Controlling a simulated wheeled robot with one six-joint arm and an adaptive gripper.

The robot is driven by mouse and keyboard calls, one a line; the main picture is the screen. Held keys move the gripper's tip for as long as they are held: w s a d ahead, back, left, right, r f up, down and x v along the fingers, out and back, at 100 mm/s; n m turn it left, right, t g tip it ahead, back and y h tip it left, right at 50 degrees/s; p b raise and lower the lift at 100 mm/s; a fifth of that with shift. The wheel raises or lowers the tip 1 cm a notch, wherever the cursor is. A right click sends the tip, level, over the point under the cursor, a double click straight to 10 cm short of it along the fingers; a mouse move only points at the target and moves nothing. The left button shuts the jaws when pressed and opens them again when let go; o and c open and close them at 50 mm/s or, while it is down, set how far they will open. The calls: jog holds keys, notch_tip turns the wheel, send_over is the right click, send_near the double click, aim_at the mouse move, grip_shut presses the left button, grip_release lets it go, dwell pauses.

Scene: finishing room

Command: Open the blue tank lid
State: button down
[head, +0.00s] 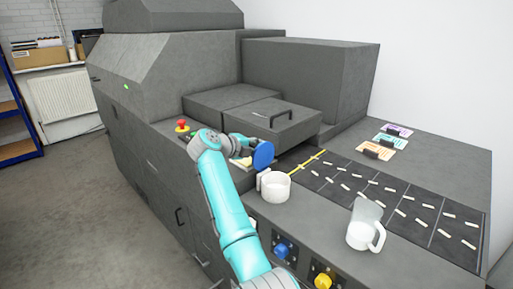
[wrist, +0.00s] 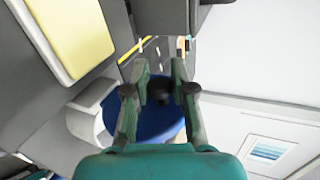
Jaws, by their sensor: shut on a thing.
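The blue lid (head: 263,155) is a round disc, tilted steeply on edge, above and just behind a white round tank (head: 275,188). My gripper (wrist: 160,92) is shut on the small dark knob on the lid. In the wrist view the lid (wrist: 158,125) shows behind my fingers, partly hidden by them. The tank's top looks uncovered in the head view. Part of a white vessel, seemingly the tank, shows at the left in the wrist view (wrist: 88,115). I cannot tell whether the lid is hinged to the tank.
A dark mat (head: 385,187) holds several pale strips. A grey box with a handle (head: 268,128) is close behind the lid. A yellow-topped block (wrist: 75,38) is near my gripper. Blue (head: 282,250) and yellow (head: 322,281) knobs sit on the front.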

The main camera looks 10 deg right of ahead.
jog(key=c, duration=1)
grip_release()
jog(key=shift+f, duration=0.1)
jog(key=v, duration=1.2)
